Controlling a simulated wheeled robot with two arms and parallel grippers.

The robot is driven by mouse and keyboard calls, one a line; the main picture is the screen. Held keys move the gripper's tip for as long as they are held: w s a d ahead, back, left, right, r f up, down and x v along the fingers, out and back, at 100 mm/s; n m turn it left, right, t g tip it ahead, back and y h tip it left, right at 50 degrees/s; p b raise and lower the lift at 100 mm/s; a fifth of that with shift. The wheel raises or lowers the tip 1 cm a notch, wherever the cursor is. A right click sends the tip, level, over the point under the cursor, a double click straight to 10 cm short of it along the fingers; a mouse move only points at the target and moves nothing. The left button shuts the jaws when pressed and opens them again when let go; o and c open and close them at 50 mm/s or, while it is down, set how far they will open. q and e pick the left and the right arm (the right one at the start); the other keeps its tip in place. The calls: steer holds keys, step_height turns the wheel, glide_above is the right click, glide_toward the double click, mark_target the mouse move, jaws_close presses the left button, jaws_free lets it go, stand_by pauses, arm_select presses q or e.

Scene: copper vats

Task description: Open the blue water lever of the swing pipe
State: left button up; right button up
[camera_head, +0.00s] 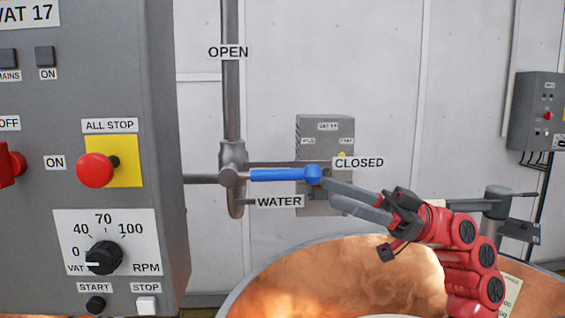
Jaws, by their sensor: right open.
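The blue water lever (284,175) lies level, pointing right from the valve body (233,176) on the grey swing pipe (231,95). Its round end is beside the CLOSED label (359,163). The OPEN label (228,52) is higher on the upright pipe, and the WATER label (279,202) is below the lever. My right gripper (329,194) comes from the right, its open fingers close to the lever's round end. I cannot tell whether they touch it. My left gripper is not in view.
A large grey control panel (140,200) with a red ALL STOP button (95,170) fills the left side. The copper vat (300,275) is below my right arm. A grey box (311,135) is on the wall behind the lever, another (537,110) at right.

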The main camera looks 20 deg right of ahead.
mark_target(283, 174)
steer(key=p+x, duration=0.2)
steer(key=x, duration=0.6)
steer(key=shift+w+a+r+p, duration=0.15)
steer(key=shift+a+r+p, duration=0.1)
steer(key=shift+p, duration=0.15)
steer(key=shift+w+a+r, duration=0.1)
steer(key=shift+a+r, duration=0.05)
steer(key=shift+a, duration=0.4)
jaws_close()
stand_by(0.4)
